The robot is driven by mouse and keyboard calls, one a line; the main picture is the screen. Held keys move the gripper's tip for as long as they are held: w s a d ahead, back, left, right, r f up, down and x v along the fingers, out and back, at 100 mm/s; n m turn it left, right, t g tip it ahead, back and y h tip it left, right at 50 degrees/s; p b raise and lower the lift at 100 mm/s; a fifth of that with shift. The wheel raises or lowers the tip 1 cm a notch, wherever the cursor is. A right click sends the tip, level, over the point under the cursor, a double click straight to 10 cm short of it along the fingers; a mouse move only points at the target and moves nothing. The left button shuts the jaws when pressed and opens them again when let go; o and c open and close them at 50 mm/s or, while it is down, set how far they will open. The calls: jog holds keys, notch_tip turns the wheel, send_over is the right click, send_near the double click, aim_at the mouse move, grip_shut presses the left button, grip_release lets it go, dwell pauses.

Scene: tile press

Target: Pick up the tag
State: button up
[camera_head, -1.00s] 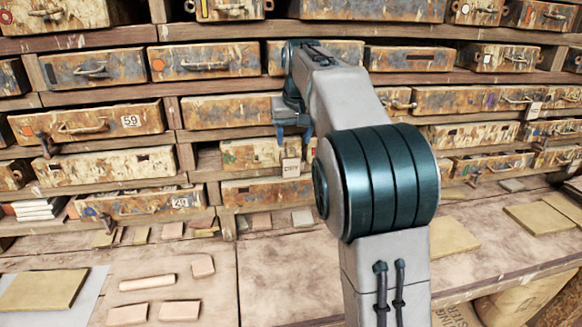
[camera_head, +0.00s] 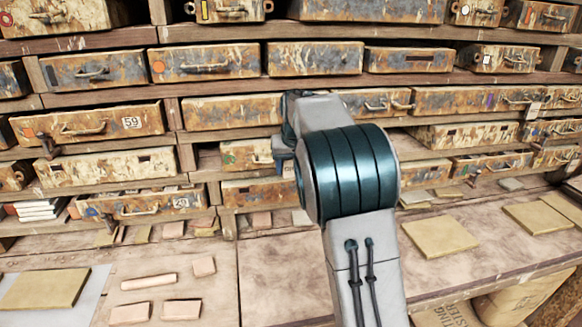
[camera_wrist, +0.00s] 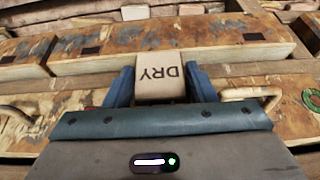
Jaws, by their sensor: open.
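The tag (camera_wrist: 160,76) is a small beige card marked "DRY". In the wrist view it reads upside down and sits between the two blue fingers of my gripper (camera_wrist: 160,88), in front of a worn wooden drawer front. The fingers stand on either side of it, and I cannot tell whether they touch it. In the head view my arm hides the tag and the fingertips; only the back of my gripper's end shows near the drawers.
Rusty, paint-worn drawers (camera_head: 205,61) with handles fill the shelves. A drawer handle (camera_wrist: 255,95) is close to the right of my gripper. Clay pieces (camera_head: 149,282) and flat tan tiles (camera_head: 440,237) lie on the bench below.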

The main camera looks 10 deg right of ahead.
jog(key=shift+c, duration=0.3)
jog(key=c, duration=0.6)
jog(key=shift+o, duration=0.2)
jog(key=shift+s+r, duration=0.1)
jog(key=shift+r, duration=0.05)
